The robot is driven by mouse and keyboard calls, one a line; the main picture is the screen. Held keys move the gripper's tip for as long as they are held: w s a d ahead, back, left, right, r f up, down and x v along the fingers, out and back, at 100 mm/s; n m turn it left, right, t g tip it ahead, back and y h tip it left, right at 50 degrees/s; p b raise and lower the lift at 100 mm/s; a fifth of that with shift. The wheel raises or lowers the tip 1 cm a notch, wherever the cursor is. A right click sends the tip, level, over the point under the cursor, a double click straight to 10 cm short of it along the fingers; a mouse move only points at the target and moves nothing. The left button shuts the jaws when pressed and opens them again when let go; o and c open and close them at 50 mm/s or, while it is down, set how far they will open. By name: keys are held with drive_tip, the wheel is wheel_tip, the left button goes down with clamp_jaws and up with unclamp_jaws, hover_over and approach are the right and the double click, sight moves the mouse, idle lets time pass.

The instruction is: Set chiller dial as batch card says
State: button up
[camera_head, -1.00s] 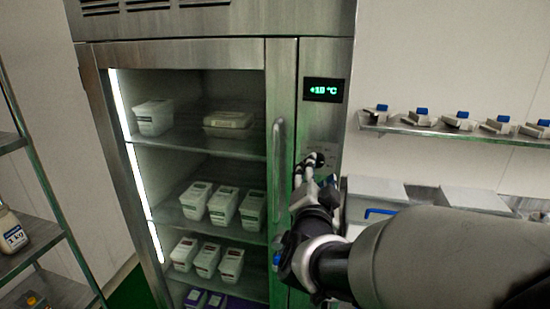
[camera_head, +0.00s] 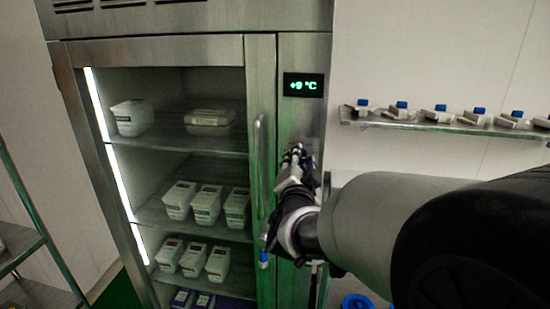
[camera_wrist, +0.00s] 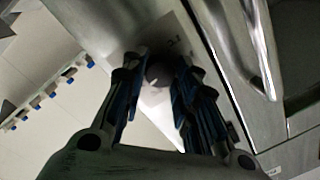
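The chiller (camera_head: 262,80) is a steel cabinet with a glass door. Its green display (camera_head: 303,85) reads +9 °C. The chiller dial (camera_wrist: 158,73) is a dark round knob on the steel panel, seen between my fingers in the wrist view. My gripper (camera_head: 296,152) is at that panel, below the display. In the wrist view, my gripper (camera_wrist: 157,75) has one finger on each side of the dial and appears closed on it. In the head view my fingers hide the dial. No batch card can be made out.
A vertical door handle (camera_head: 260,170) stands just left of my gripper. White tubs (camera_head: 207,205) fill the shelves behind the glass. A wall shelf (camera_head: 440,124) with blue-topped items is at right. A metal rack (camera_head: 30,240) stands at left.

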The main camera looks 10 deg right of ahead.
drive_tip(key=c, duration=0.5)
drive_tip(key=shift+n, duration=0.3)
drive_tip(key=shift+c, duration=0.2)
drive_tip(key=shift+r+n+g+h+p, duration=0.2)
drive_tip(key=shift+n+p, duration=1.7)
drive_tip(key=shift+n, duration=1.7)
drive_tip(key=shift+f+n+g+h+p, duration=0.1)
drive_tip(key=shift+n+g+p, duration=0.2)
drive_tip(key=shift+n+p, duration=2.45)
drive_tip(key=shift+n+b, duration=0.85)
drive_tip(key=shift+n, duration=0.2)
drive_tip(key=o, duration=1.1)
